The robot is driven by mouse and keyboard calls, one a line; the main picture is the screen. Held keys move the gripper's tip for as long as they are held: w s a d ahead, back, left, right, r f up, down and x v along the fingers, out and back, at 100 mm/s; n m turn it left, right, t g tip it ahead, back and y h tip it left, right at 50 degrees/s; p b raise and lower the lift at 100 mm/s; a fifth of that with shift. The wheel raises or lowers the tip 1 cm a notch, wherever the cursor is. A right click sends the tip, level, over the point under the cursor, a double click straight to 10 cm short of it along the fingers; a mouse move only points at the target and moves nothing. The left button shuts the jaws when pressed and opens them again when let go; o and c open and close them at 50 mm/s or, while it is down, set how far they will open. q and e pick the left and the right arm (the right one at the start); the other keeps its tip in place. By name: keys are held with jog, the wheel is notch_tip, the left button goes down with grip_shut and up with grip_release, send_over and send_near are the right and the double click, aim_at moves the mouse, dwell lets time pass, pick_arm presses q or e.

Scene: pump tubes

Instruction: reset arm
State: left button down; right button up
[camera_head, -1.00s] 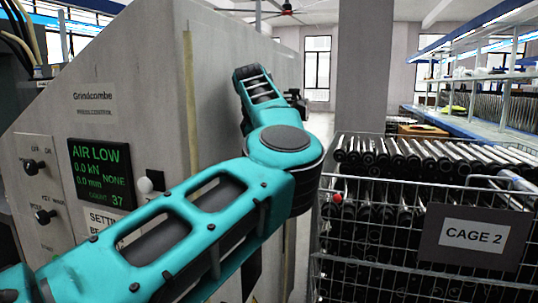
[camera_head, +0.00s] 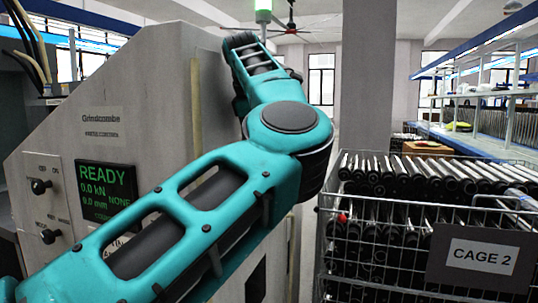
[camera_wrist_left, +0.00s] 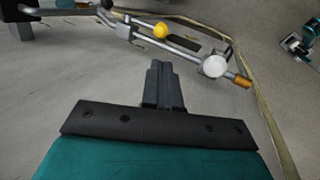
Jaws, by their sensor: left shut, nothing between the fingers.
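My left arm (camera_head: 200,205), teal and black, reaches up from the lower left across the front of the grey press cabinet (camera_head: 150,75) in the head view. Its far links point up and left, and its gripper cannot be made out there. In the left wrist view my left gripper (camera_wrist_left: 161,84) is shut with its dark fingers together and nothing between them. A bent metal tube with a yellow knob (camera_wrist_left: 160,30), a white round fitting (camera_wrist_left: 214,66) and an orange tip lies beyond the fingertips. My right gripper is not in view.
The press screen (camera_head: 106,190) reads READY, with knobs (camera_head: 41,186) to its left. A wire cage (camera_head: 330,235) marked CAGE 2 holds many dark tubes at the right, close to my arm. Shelving stands behind.

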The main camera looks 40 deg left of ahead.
pick_arm(q)
jog(key=shift+v, duration=0.9)
jog(key=shift+d, duration=0.1)
